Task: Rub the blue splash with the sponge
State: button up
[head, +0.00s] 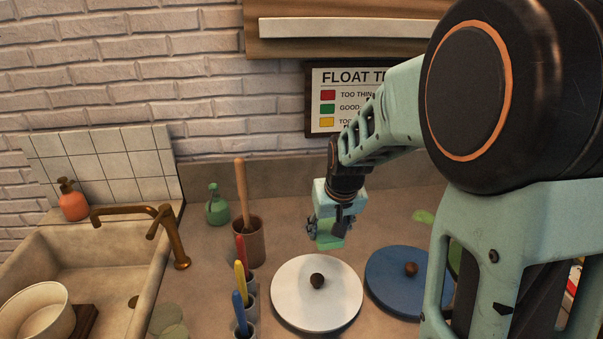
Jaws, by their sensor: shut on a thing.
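My gripper (328,229) is in the middle of the head view, pointing down above the far side of the counter, behind the white round disc. It is shut on a small green block that looks like the sponge (329,242). The fingers partly cover the block, and its underside is hard to see. I cannot make out a blue splash; my arm hides part of the counter at the right.
A white disc (338,298) and a blue disc (391,286), each with a knob, lie in front. Color-handled tools stand in cups left of them, near a brown pot (247,243). A green bottle (217,207) stands behind. The sink (112,255) is at left.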

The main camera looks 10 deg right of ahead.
jog(key=w+n+p, duration=0.2)
jog(key=w+p, duration=0.2)
jog(key=w, duration=0.9)
jog(key=shift+n+y, duration=0.8)
jog(key=shift+n, duration=0.1)
jog(key=shift+w+d+f, duration=0.1)
jog(key=shift+w+f, duration=1.35)
jog(key=shift+f, duration=0.35)
jog(key=shift+w+d+f, duration=0.1)
jog(key=shift+w+f, duration=1.35)
jog(key=shift+f, duration=0.35)
jog(key=shift+w+f, duration=1.45)
jog(key=shift+f, duration=0.35)
jog(key=shift+f+b, duration=0.75)
jog(key=shift+f, duration=0.3)
jog(key=shift+s, duration=0.1)
